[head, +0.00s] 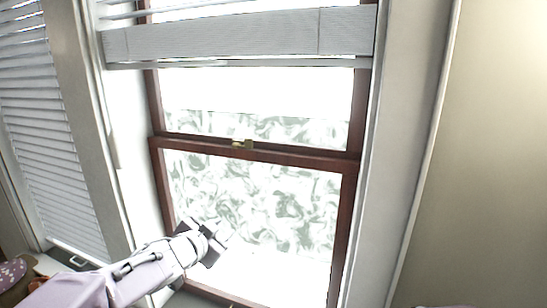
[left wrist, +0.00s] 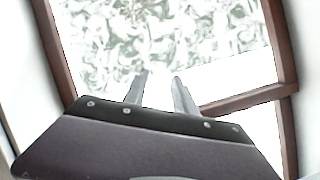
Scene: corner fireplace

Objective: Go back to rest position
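My left gripper (head: 214,240) is in front of the lower pane of a brown-framed window (head: 255,152), with its arm coming in from the lower left. In the left wrist view its two grey fingers (left wrist: 160,88) stand apart with nothing between them, so it is open and empty. The window frame also shows in the left wrist view (left wrist: 284,65) beyond the fingers. I cannot tell the exact gap between fingers and glass. My right gripper is not in view.
A brass latch (head: 242,144) sits on the middle rail. A raised blind (head: 240,37) covers the window's top, and a lowered blind (head: 50,140) hangs at left. A plain beige wall (head: 485,150) is at right. A pinkish spotted item (head: 12,272) is at lower left.

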